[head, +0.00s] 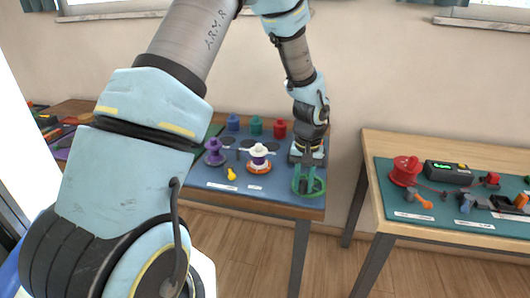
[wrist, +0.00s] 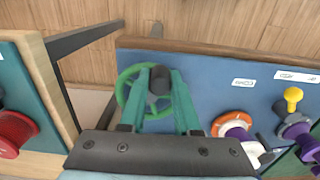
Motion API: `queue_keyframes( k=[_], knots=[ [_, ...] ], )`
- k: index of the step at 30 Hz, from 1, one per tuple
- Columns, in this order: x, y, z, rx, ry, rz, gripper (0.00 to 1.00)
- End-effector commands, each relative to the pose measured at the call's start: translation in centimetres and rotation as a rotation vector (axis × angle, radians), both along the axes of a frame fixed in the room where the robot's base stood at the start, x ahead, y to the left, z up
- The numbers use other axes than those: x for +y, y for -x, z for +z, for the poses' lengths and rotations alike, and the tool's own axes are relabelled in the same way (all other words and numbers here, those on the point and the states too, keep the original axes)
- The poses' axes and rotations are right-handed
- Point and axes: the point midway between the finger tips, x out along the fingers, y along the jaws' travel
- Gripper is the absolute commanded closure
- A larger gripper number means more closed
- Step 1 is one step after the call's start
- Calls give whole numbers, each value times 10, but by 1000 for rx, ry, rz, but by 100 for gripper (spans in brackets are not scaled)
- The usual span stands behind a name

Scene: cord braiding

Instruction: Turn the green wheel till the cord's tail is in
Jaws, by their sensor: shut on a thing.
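The green wheel (head: 296,188) is at the front right corner of the blue mat on the left table. In the wrist view the green wheel (wrist: 122,88) shows as a ring behind and left of the fingers. My gripper (head: 310,175) reaches down to it from above. In the wrist view my gripper (wrist: 162,82) has its teal fingers closed on either side of a dark knob (wrist: 158,80) at the wheel. The fingers hide part of the wheel. I cannot make out the cord or its tail in either view.
Left of the wheel stand a white spool on an orange base (head: 258,166), a purple spool (head: 214,153) and a yellow knob (head: 231,174). A red bobbin (head: 280,130) and others stand behind. A gap separates the right table (head: 375,150), which holds a red reel (head: 404,170).

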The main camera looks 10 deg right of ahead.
Motion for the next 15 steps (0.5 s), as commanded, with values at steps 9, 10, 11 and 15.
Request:
queue_keyframes(
  k=[9,10,11,15],
  knots=[
    [18,-35,0,2,-4,7,100],
    [18,-39,0,1,-4,6,100],
    [18,-43,0,1,-4,6,100],
    [15,-51,-1,1,-4,3,100]
  ],
)
